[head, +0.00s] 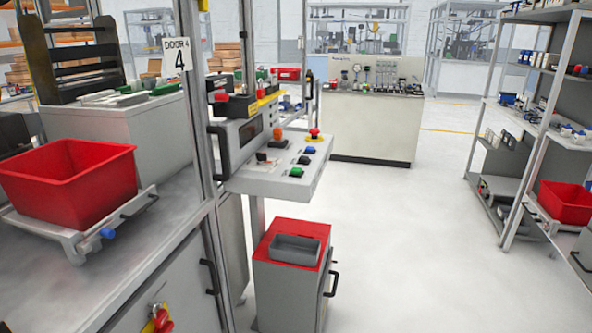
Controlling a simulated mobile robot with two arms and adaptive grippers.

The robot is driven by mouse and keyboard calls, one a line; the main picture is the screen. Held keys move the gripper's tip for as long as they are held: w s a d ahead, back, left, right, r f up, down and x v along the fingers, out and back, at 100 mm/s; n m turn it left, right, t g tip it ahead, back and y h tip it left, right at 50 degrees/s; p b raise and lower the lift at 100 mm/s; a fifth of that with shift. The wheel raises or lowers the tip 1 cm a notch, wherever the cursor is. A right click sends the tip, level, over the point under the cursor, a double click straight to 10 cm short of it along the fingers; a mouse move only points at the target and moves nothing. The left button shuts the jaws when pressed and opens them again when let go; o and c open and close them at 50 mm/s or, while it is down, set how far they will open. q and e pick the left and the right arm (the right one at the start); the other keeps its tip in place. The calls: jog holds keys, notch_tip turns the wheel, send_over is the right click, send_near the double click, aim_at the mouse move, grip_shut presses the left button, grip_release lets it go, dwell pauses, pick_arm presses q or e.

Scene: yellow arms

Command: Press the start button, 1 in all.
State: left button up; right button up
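A grey control panel (268,180) juts out from the machine frame left of centre. Along its right side sit a green button (296,172), a black one (304,160), a blue one (310,150) and a red mushroom button (314,132) on a yellow base. No label on them is readable, so I cannot tell for certain which is the start button. Small dark and red controls (262,156) also sit on the panel. Neither of my grippers is in view.
A grey cabinet with a red top (318,231) and a grey tray (296,249) stands below the panel. A red bin (70,180) rests on the left bench. Shelves (545,120) stand at right. The floor (420,240) between is clear.

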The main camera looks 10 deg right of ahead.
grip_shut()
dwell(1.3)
